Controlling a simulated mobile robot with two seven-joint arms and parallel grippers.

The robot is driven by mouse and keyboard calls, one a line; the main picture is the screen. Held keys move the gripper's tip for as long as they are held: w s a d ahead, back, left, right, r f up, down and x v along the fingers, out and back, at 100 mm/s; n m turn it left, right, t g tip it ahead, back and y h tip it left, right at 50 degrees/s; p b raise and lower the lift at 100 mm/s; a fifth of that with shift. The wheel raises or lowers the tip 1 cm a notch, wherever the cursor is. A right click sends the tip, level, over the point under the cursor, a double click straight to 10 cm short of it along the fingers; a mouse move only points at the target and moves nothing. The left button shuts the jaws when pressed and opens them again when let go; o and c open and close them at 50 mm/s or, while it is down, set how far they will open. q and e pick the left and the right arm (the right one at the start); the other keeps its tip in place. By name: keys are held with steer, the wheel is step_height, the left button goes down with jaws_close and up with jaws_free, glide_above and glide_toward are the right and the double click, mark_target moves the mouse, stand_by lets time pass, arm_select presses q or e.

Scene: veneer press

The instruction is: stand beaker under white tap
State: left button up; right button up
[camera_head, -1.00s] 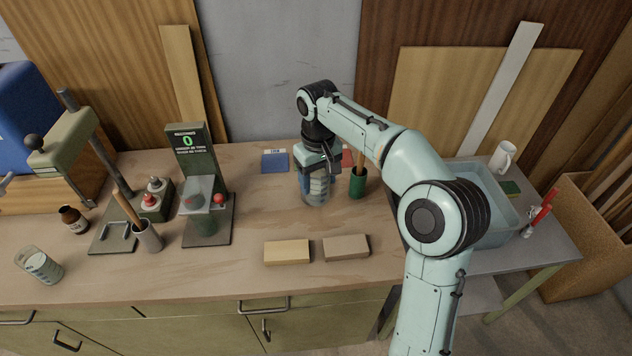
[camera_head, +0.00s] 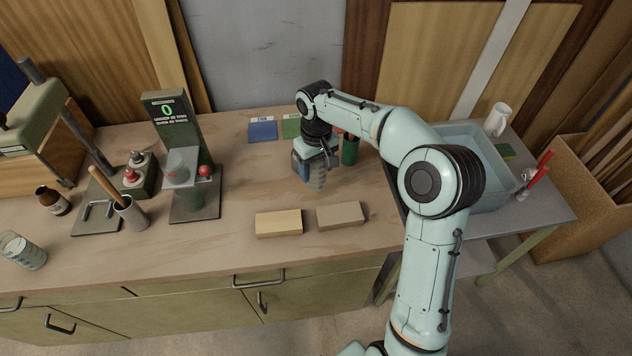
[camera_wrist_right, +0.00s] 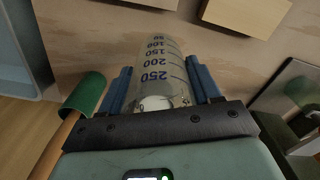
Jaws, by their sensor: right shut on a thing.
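The beaker (camera_head: 316,180) is clear glass with dark volume marks. My right gripper (camera_head: 313,166) is shut around it, above the middle of the bench, behind the wooden blocks. In the right wrist view the beaker (camera_wrist_right: 160,75) sits between the blue fingers of the right gripper (camera_wrist_right: 163,88), its 250 mark nearest the camera. I cannot tell how far its base is from the bench top. I cannot make out a white tap in these views. My left gripper is out of view.
Two wooden blocks (camera_head: 279,223) (camera_head: 341,215) lie in front of the beaker. A green cup (camera_head: 350,149) stands close behind it. A display stand (camera_head: 180,140) is at left, another glass vessel (camera_head: 23,251) at far left. A basin (camera_head: 478,135) and white mug (camera_head: 497,119) are at right.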

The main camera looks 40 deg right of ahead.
mark_target(316, 181)
step_height(316, 181, down, 6)
steer(key=shift+r+b, duration=0.15)
steer(key=shift+b, duration=0.15)
steer(key=shift+f, duration=0.25)
steer(key=o, duration=1)
steer(key=shift+o, duration=0.2)
steer(key=shift+r, duration=0.1)
steer(key=shift+r, duration=0.1)
